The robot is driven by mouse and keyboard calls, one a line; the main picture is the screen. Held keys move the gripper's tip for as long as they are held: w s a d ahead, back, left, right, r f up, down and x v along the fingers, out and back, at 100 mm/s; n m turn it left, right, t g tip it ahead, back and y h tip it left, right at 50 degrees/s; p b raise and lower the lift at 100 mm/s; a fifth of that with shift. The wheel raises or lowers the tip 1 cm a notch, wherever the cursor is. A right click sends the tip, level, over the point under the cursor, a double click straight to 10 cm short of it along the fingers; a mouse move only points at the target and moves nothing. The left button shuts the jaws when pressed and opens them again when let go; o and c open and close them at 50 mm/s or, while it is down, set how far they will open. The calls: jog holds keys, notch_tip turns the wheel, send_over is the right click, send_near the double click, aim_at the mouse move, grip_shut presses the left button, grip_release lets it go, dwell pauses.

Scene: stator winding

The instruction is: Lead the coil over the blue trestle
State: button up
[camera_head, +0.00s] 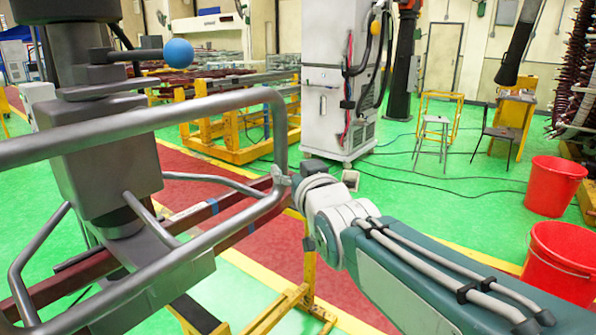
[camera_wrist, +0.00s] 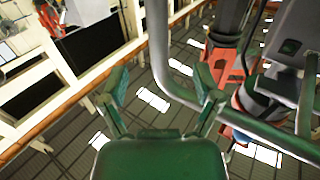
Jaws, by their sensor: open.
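My gripper (camera_wrist: 162,88) is open in the wrist view, its two green fingers spread. A grey metal tube (camera_wrist: 158,45) bends past the right finger; I cannot tell whether they touch. In the head view my arm ends beside the bend of a grey tubular frame (camera_head: 274,120), and the fingers cannot be made out. A long dark red bar with blue bands (camera_head: 185,222), possibly the coil, lies behind the frame, partly hidden. A yellow trestle (camera_head: 309,277) stands near its right end. I cannot make out a blue trestle.
A grey machine head (camera_head: 103,175) stands on the left, with a blue ball (camera_head: 178,52) on its lever. Two red buckets (camera_head: 555,187) stand at the right. A white cabinet (camera_head: 322,110), stools and a chair stand farther back. Cables lie on the green floor, otherwise mostly clear there.

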aim_at(283, 152)
jog(key=x, duration=1)
jog(key=shift+w+f, duration=0.1)
jog(key=shift+w, duration=0.15)
jog(key=shift+d, duration=0.1)
jog(key=shift+c, duration=0.2)
grip_shut()
